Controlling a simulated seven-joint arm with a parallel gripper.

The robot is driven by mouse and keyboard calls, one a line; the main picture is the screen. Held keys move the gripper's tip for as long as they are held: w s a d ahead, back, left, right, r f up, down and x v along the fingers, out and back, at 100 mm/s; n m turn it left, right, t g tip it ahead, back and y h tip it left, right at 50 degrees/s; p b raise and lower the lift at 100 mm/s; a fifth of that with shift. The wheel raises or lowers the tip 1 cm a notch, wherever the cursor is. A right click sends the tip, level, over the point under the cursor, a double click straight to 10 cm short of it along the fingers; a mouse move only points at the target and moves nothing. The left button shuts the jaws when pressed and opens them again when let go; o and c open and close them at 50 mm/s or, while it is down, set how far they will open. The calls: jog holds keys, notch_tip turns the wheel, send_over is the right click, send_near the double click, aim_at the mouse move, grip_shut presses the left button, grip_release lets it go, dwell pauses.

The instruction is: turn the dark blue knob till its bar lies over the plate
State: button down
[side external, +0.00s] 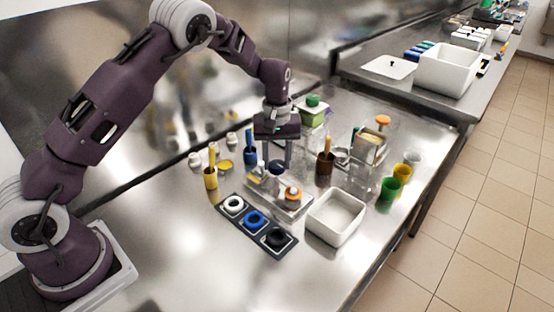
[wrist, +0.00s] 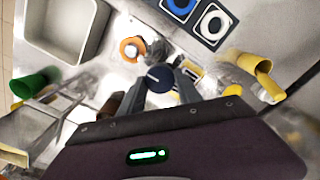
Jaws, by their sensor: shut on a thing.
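The dark blue knob (wrist: 158,78) is between the two fingers of my gripper (wrist: 160,84) in the wrist view, with a short white line on its top. In the side external view the knob (side external: 276,167) shows below my gripper (side external: 277,163), and the fingers reach down around it. My gripper is shut on the knob. The knob stands on a light metal base (side external: 294,207). A small yellow piece (wrist: 192,69) lies beside the knob. The fingers partly hide the knob's surroundings, and I cannot make out its bar clearly.
An orange knob (side external: 292,193) stands close by on the same base. A dark strip with white, blue and black rings (side external: 233,225) lies in front. A white bin (side external: 337,217) stands to the right; several cups and holders stand around. The front left bench is clear.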

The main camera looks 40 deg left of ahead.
jog(key=c, duration=0.9)
grip_release()
jog(key=shift+o, duration=0.2)
jog(key=shift+r, duration=0.1)
notch_tip(320, 180, up, 7)
jog(key=shift+r, duration=0.15)
jog(key=s+d+r+m+t+h, duration=0.1)
jog(key=s+r+m, duration=0.1)
jog(key=s+r, duration=0.6)
jog(key=s+d+r+m+t, duration=0.2)
jog(key=s+r, duration=0.5)
jog(key=r, duration=0.2)
jog(key=s+f+m+t+y, duration=0.1)
jog(key=s+m, duration=0.4)
jog(key=s, duration=1.4)
jog(key=shift+d+f+t, duration=0.2)
jog(key=shift+d+t, duration=0.1)
jog(key=shift+t, duration=0.5)
